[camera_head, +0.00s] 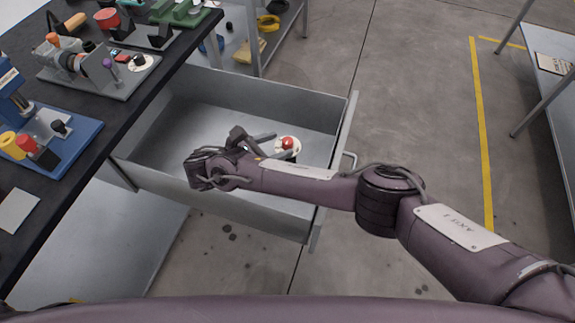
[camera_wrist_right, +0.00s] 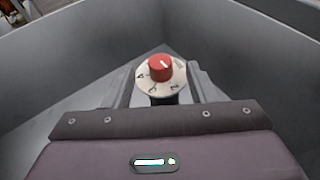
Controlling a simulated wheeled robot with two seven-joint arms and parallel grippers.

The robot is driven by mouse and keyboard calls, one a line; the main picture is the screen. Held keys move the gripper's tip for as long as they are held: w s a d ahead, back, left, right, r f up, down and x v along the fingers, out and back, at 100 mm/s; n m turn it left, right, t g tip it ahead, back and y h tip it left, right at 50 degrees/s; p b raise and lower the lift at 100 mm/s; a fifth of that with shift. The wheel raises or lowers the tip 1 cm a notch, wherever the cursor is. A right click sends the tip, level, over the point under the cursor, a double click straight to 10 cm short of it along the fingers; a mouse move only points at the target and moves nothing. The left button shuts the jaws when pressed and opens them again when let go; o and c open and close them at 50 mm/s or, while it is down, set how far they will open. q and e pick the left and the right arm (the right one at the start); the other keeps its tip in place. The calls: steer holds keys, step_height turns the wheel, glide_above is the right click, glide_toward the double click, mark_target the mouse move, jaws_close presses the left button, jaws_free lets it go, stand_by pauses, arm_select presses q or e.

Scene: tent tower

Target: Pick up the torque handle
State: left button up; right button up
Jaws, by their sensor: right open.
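The torque handle (camera_head: 288,143) shows as a red knob on a round white dial inside the open drawer. In the right wrist view the handle (camera_wrist_right: 148,82) has numbers on its dial and a dark stem below, partly hidden by my gripper body. My right gripper (camera_head: 268,141) is inside the drawer, just left of the handle in the head view. In the wrist view its two fingers (camera_wrist_right: 163,88) are apart, one on each side of the handle. I cannot tell whether they touch it. My left gripper is not in view.
The grey drawer (camera_head: 235,88) is pulled out, with walls around the gripper and a handle at its right end. The black workbench (camera_head: 130,105) at left holds several tools and fixtures. A metal shelf (camera_head: 291,22) stands behind. Open floor lies right of the drawer.

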mark_target(283, 145)
steer(key=b+x, duration=0.3)
steer(key=x, duration=0.1)
steer(key=shift+f, duration=0.2)
steer(key=shift+w+d+f+b, duration=0.1)
steer(key=shift+w+d+b, duration=0.3)
steer(key=shift+d+b, duration=0.15)
steer(key=shift+d, duration=0.2)
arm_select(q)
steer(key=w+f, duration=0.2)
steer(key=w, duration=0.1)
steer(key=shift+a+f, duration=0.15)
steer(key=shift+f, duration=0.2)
